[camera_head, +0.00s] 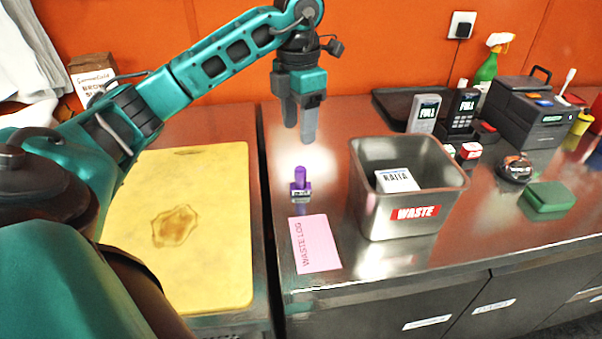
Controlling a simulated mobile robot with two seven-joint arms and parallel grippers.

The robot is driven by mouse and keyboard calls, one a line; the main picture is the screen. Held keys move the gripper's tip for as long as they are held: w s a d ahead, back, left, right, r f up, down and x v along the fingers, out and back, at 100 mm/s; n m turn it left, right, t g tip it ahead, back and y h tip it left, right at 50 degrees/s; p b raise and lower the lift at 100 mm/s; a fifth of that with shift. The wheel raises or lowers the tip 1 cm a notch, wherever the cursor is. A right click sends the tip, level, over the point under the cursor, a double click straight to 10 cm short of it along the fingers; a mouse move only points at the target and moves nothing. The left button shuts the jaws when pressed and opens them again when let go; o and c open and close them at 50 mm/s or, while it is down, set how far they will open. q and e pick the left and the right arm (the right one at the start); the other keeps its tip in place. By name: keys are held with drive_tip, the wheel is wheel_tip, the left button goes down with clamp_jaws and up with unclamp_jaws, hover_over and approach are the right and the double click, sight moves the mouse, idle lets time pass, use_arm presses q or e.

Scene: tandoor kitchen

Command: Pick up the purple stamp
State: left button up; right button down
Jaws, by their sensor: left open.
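The purple stamp (301,181) stands upright on the steel counter, its purple handle up and its dark base with a pale label down. It is just behind a pink card (315,244) that reads "WASTE LOG". My left gripper (300,132) points down above and behind the stamp in the picture, with its grey fingers apart and nothing between them. The fingers do not touch the stamp. My right gripper is not in view.
A steel bin (408,213) marked "WASTE" stands right of the stamp, with a white box (396,180) in it. A yellow cutting board (228,240) lies left. Card terminals (425,113) and a printer (527,110) stand at the back right. Counter around the stamp is clear.

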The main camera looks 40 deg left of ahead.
use_arm(q)
hover_over(300, 168)
drive_tip(key=f, duration=0.6)
drive_tip(key=shift+s+d+b, duration=0.15)
drive_tip(key=shift+s+b, duration=0.2)
drive_tip(key=shift+s, duration=0.05)
drive_tip(key=shift+w+f, duration=0.2)
drive_tip(key=shift+f, duration=1.4)
drive_tip(key=shift+w+f, duration=0.15)
drive_tip(key=shift+f, duration=1.45)
clamp_jaws()
